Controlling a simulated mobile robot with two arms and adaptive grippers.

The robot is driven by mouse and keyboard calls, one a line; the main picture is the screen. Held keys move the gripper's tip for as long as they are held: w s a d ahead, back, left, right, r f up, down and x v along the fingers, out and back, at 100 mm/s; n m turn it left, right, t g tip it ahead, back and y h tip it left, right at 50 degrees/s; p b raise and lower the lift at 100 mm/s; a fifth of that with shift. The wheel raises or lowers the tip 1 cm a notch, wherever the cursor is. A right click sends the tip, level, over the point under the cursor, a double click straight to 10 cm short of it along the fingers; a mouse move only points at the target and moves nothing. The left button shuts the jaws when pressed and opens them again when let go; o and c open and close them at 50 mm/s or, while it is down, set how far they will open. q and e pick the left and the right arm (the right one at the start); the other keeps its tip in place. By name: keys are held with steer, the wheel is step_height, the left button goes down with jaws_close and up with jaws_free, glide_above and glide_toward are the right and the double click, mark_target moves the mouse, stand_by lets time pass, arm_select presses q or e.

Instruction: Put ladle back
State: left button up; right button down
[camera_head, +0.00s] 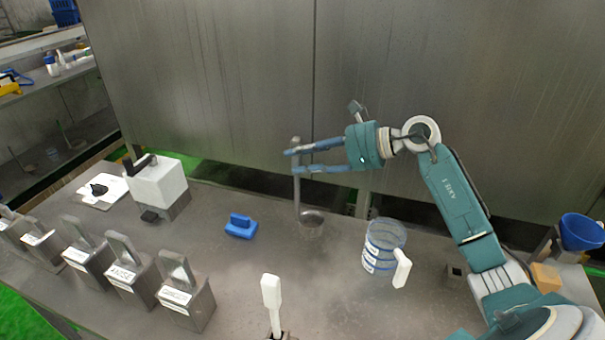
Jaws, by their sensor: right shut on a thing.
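The metal ladle (297,193) has a long thin upright handle and a round cup at its lower end. My right gripper (294,161) comes in from the right and is shut on the upper part of the handle. The cup hangs low over the steel table; I cannot tell whether it touches the top. A clear measuring jug (384,245) with blue bands and a white handle stands to the right of the ladle. My left gripper is not in view.
A white spatula (271,292) stands upright at the front. Several labelled metal holders (186,296) line the left front. A white box (160,184) stands at the back left, a blue bucket (581,231) at far right.

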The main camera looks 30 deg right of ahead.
mark_target(297, 179)
step_height(297, 179, down, 6)
steer(key=shift+r+p, duration=0.2)
steer(key=shift+p, duration=0.55)
steer(key=shift+f, duration=0.1)
steer(key=shift+f, duration=0.1)
steer(key=c, duration=1.7)
jaws_free()
steer(key=shift+f+b, duration=0.1)
steer(key=shift+b, duration=0.2)
steer(key=shift+c, duration=0.2)
steer(key=o, duration=0.4)
steer(key=shift+o, duration=0.2)
